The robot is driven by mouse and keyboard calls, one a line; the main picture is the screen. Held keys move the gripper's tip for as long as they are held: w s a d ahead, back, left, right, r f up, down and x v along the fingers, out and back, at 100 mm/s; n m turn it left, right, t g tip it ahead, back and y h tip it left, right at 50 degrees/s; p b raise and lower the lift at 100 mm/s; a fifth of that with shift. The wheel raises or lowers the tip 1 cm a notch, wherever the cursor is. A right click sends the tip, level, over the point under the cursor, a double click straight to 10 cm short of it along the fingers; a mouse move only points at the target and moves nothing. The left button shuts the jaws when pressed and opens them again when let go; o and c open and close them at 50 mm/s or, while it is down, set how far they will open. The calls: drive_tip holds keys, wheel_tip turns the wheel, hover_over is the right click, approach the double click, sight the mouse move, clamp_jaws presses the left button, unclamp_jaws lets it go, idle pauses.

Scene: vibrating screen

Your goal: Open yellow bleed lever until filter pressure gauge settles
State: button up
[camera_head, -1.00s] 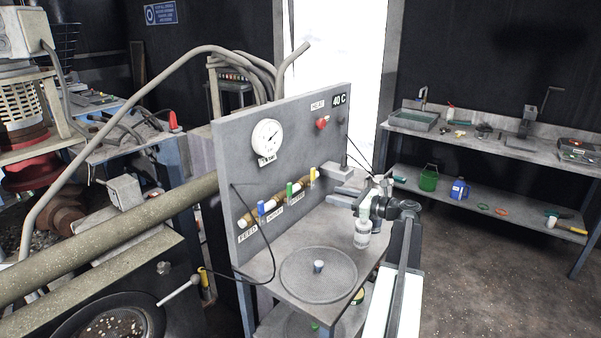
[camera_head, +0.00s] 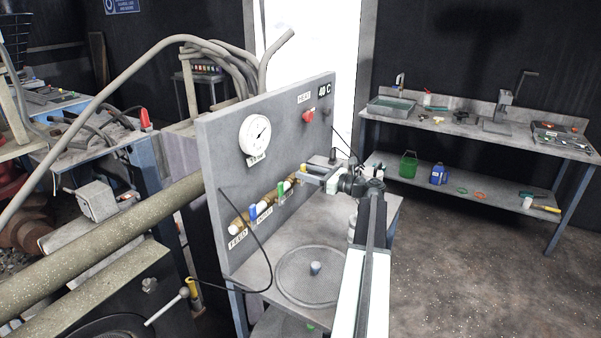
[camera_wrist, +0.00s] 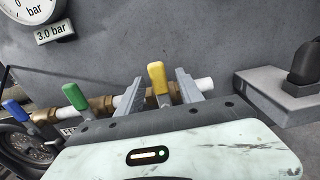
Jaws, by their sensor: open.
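The yellow lever (camera_wrist: 158,80) stands upright on the brass and white pipe, between the spread fingers of my gripper (camera_wrist: 160,77). A gap shows on each side of it, so my gripper is open around it. In the head view the yellow lever (camera_head: 303,168) is partly hidden by my gripper (camera_head: 315,172) at the panel. The round white pressure gauge (camera_head: 255,134) is on the panel, up and left of the lever. In the wrist view only its lower edge (camera_wrist: 33,8) shows, above a plate reading 3.0 bar.
A green lever (camera_wrist: 75,96) and a blue lever (camera_wrist: 14,108) stand left on the same pipe. A black cable (camera_head: 268,255) hangs before the panel (camera_head: 215,165). A round lid (camera_head: 305,285) lies on the bench below. A red knob (camera_head: 308,116) is higher up.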

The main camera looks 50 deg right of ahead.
drive_tip(key=shift+x, duration=1)
drive_tip(key=shift+s+a, duration=0.1)
clamp_jaws()
idle(0.6)
